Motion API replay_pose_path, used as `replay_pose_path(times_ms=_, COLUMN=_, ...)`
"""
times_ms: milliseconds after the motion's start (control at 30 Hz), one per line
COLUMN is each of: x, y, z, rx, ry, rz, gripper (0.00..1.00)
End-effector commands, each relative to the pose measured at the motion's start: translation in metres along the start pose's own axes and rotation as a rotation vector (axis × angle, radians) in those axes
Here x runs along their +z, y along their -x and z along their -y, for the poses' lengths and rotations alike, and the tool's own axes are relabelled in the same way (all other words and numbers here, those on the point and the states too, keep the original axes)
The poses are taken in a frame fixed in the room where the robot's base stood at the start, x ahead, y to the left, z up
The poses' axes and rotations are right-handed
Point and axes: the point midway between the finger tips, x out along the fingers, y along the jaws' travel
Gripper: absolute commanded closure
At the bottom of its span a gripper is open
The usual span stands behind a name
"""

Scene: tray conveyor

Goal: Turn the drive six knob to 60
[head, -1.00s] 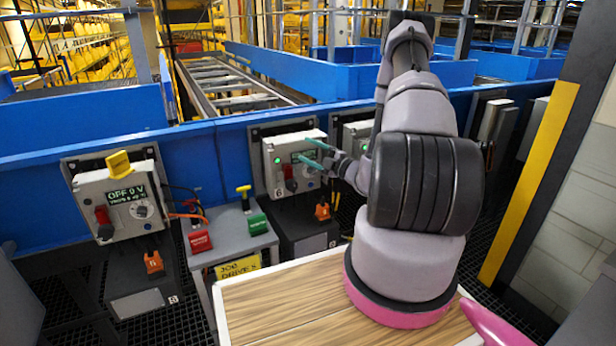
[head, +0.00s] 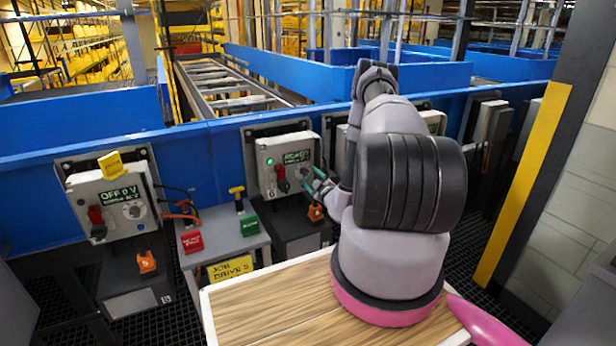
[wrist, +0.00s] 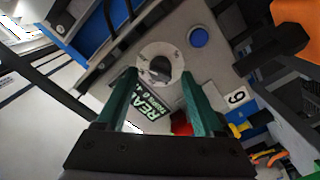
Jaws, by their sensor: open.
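The drive six box (head: 270,160) is a pale grey control box with a lit green lamp and a green display reading "READY". Its round dial knob (wrist: 160,66) shows in the wrist view as a light ring with a dark centre; its setting is unreadable. My gripper (wrist: 158,80) is open, its two green fingers on either side of the knob in that view; whether they touch it I cannot tell. In the head view my gripper (head: 319,184) is at the box's lower right. A red-handled switch (head: 282,180) sits left of the knob.
A similar box reading "OFF" with a yellow tag (head: 111,163) stands at left. A grey stand (head: 226,229) with red and green blocks is between them. An orange piece (head: 316,213) is below the drive six box. A blue button (wrist: 198,37) is near the knob.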

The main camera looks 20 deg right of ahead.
Motion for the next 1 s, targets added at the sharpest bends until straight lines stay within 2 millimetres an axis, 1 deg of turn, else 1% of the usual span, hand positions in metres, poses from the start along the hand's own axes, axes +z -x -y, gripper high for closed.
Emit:
replay_pose_path(times_ms=33, x=-0.001, y=-0.006, z=0.001, rx=-0.001, ry=0.001, rz=-0.003, gripper=0.31)
replay_pose_path(times_ms=100, x=0.000, y=-0.013, z=0.000, rx=0.000, ry=0.002, rz=-0.001, gripper=0.31)
replay_pose_path(times_ms=200, x=0.000, y=-0.018, z=0.000, rx=-0.001, ry=0.000, rz=-0.001, gripper=0.31)
replay_pose_path(times_ms=467, x=0.000, y=-0.020, z=0.000, rx=-0.001, ry=0.000, rz=0.000, gripper=0.31)
replay_pose_path(times_ms=500, x=0.000, y=-0.019, z=0.000, rx=-0.001, ry=0.000, rz=0.000, gripper=0.35)
replay_pose_path(times_ms=567, x=0.000, y=-0.019, z=0.000, rx=-0.001, ry=0.000, rz=0.000, gripper=0.58)
replay_pose_path(times_ms=600, x=0.000, y=-0.019, z=0.000, rx=-0.001, ry=0.000, rz=0.000, gripper=0.73)
replay_pose_path(times_ms=667, x=0.000, y=-0.019, z=0.000, rx=-0.001, ry=0.000, rz=0.000, gripper=0.96)
replay_pose_path(times_ms=700, x=0.000, y=-0.019, z=0.000, rx=-0.001, ry=0.000, rz=0.000, gripper=1.00)
replay_pose_path(times_ms=1000, x=0.000, y=-0.019, z=0.000, rx=-0.001, ry=0.032, rz=0.001, gripper=1.00)
